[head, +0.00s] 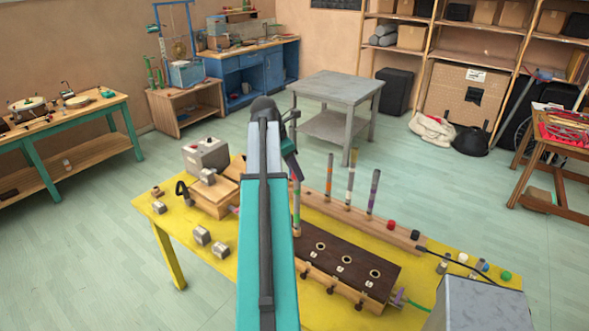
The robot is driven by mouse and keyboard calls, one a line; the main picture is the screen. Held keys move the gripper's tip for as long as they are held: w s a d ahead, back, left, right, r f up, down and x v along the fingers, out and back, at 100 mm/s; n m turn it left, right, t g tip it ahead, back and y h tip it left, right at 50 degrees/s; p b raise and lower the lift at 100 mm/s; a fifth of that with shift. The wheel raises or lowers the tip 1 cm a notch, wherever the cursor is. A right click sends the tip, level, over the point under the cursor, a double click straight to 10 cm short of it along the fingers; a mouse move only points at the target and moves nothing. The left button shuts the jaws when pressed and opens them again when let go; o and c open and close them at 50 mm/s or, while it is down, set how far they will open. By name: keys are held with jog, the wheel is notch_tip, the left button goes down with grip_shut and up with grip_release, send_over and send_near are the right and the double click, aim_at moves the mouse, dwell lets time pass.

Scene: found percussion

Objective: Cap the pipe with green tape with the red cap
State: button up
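Several upright grey pipes stand in a long wooden rack (320,201) on the yellow table. The leftmost pipe (297,208), close beside my arm, seems to carry a green band low down. The other pipes (329,175), (350,185) and (373,191) have coloured bands too small to read surely. A red cap (390,224) sits at the right part of the rack, apart from the pipes. My gripper (291,160) is at the far end of my raised teal arm, left of the pipes. Its fingers are dark and mostly hidden, so its opening and any held thing cannot be made out.
A dark box with round holes (352,265) stands in front of the rack. A black cap (415,235) is beside the red one. Small coloured pieces, one green (506,276), lie at the yellow table's (225,268) right end. Metal blocks (202,236) lie left.

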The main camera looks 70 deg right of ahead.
jog(key=shift+o, duration=0.6)
jog(key=shift+r, duration=0.15)
jog(key=shift+w+r, duration=0.1)
jog(key=shift+r, duration=0.05)
jog(key=b+v, duration=0.4)
jog(key=v, duration=0.9)
jog(key=shift+b, duration=0.35)
jog(key=shift+a, duration=0.1)
